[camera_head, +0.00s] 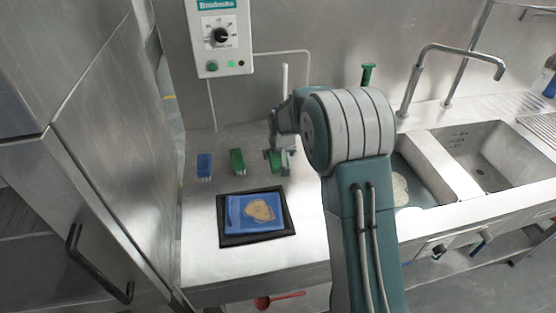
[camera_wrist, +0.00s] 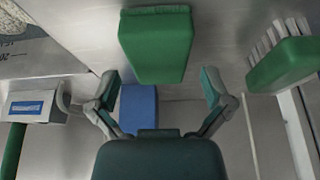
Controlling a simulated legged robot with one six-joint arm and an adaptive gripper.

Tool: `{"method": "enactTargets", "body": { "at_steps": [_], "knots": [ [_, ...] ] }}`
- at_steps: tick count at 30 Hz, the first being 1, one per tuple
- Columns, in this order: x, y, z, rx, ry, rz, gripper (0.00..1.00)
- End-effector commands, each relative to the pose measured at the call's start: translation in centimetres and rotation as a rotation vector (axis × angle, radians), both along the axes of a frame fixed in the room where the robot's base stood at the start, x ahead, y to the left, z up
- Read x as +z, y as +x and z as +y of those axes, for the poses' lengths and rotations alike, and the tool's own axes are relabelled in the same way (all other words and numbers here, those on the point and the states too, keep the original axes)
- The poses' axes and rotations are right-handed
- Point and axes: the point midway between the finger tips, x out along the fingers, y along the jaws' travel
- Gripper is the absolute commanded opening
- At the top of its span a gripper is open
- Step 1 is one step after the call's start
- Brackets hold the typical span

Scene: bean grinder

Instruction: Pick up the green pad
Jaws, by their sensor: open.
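A green block-shaped pad (camera_wrist: 155,45) with a rough edge is at the top centre of the wrist view. My gripper (camera_wrist: 160,88) is open there, its two fingers spread apart below the pad in the picture, with nothing held. A blue block (camera_wrist: 138,108) shows between and behind the fingers. A green brush (camera_wrist: 282,60) with pale bristles is at the right. In the head view, a green block (camera_head: 237,161) stands right of the blue block (camera_head: 204,166), and another green piece (camera_head: 275,161) is just below my gripper (camera_head: 279,142). I cannot tell which of these green pieces is the pad.
A black tray (camera_head: 286,226) with a blue board and a beige piece sits at the counter's front. A control box (camera_head: 222,38) hangs on the back wall. Sinks (camera_head: 478,158) are at the right. A grey, blue-labelled tool (camera_wrist: 35,105) is at the wrist view's left.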

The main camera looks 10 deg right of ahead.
Motion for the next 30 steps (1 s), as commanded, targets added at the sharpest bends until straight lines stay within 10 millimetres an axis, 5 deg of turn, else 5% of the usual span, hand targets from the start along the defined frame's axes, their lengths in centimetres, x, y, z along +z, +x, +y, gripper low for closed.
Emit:
{"method": "enactTargets", "body": {
  "at_steps": [5,13,14,17,18,30],
  "knots": [
    [-2.3,1.0,-0.1,0.0,0.0,0.002,1.0],
    [-2.6,1.1,-0.1,0.0,0.0,-0.001,1.0],
    [-2.6,1.1,-0.1,0.0,0.0,-0.001,0.96],
    [-2.6,1.1,-0.1,0.0,0.0,-0.001,0.53],
    [-2.6,1.1,-0.1,0.0,0.0,0.0,0.5],
    [-2.5,1.1,-0.1,0.0,0.0,0.002,0.49]
  ]
}}
